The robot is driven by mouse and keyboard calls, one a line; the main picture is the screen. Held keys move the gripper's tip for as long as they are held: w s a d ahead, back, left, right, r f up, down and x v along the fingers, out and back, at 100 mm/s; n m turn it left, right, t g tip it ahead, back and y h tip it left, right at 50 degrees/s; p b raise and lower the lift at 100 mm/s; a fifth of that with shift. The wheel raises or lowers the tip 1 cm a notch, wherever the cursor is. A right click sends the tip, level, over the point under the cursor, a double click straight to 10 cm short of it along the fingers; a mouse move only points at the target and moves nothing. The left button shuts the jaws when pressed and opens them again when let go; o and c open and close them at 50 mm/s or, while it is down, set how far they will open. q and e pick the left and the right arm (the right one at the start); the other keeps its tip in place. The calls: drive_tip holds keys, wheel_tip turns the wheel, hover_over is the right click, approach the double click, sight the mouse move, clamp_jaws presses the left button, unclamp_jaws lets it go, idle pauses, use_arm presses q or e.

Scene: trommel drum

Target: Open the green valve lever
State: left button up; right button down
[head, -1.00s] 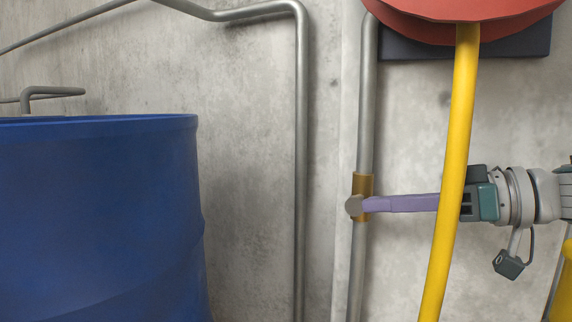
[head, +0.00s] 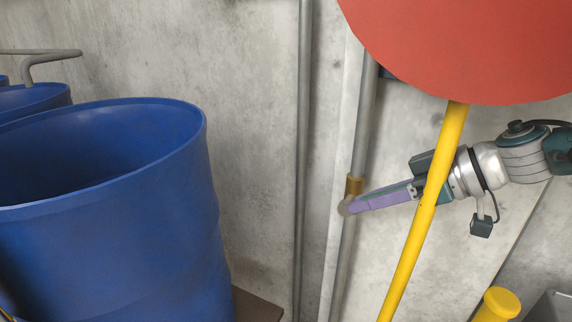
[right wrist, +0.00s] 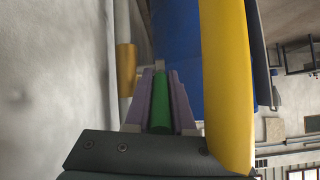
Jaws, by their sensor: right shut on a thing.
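The green valve lever (right wrist: 160,104) lies between the purple fingers of my right gripper (right wrist: 160,76) in the right wrist view. The fingers are shut on it, one along each side. In the head view only a thin green strip of the lever (head: 388,192) shows along the fingers of my right gripper (head: 354,206). The lever's far end is at the brass valve body (head: 354,186) on a grey vertical pipe, which also shows in the right wrist view (right wrist: 126,70). The lever sticks out sideways from the pipe. My left gripper is not in view.
A yellow bar (head: 425,210) crosses in front of my right gripper and is close beside it in the right wrist view (right wrist: 228,80). A red disc (head: 470,45) is above. A large blue drum (head: 110,240) stands left. A concrete wall is behind the pipe.

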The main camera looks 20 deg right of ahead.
idle(0.3)
drive_tip(key=c, duration=1.1)
unclamp_jaws()
drive_tip(key=shift+o, duration=0.2)
drive_tip(key=p+v, duration=0.1)
drive_tip(key=v, duration=0.9)
drive_tip(key=shift+f, duration=0.1)
